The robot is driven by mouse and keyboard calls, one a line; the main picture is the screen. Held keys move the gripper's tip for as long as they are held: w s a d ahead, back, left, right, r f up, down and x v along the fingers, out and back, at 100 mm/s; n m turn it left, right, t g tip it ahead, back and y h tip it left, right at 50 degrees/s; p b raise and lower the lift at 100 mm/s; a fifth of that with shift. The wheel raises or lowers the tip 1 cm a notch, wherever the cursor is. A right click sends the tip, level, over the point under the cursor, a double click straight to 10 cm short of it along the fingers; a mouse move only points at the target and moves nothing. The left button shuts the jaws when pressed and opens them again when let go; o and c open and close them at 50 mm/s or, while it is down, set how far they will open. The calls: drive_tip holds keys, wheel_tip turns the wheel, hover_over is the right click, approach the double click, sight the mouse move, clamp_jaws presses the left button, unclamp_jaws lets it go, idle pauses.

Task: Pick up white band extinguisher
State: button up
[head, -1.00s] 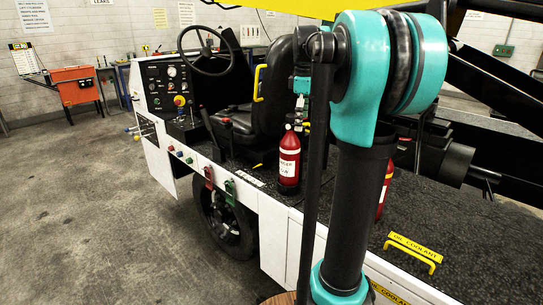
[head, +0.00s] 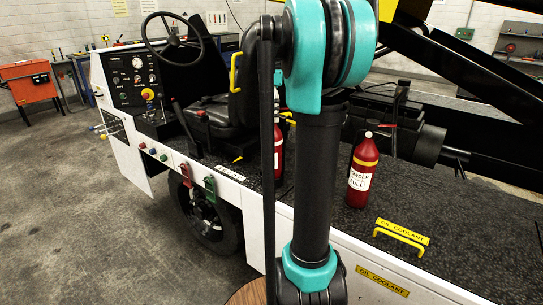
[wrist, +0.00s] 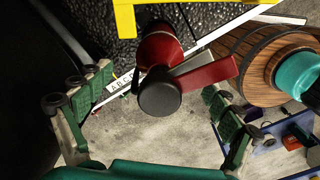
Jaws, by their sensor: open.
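In the head view one red extinguisher (head: 363,178) stands upright on the dark deck, right of my arm, with a white label and a pale yellowish band above it. A second red extinguisher (head: 278,155) stands by the seat, mostly hidden behind my arm. I cannot tell a white band on it. In the wrist view my gripper (wrist: 158,88) is open, with green-padded fingers on either side. A red extinguisher (wrist: 158,48) with a round black end and a red lever shows between them in the picture, not gripped. I cannot tell which one it is. My gripper is out of the head view.
The seat (head: 222,105), steering wheel (head: 172,42) and control panel (head: 140,80) are at the left. A yellow handle (head: 400,240) rises from the deck's near edge. Black beams (head: 455,70) cross at the right. A yellow bar (wrist: 125,18) shows in the wrist view.

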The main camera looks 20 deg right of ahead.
sight(272, 129)
drive_tip(key=shift+a+f, duration=0.2)
drive_tip(key=shift+f, duration=3.2)
drive_tip(key=c, duration=2)
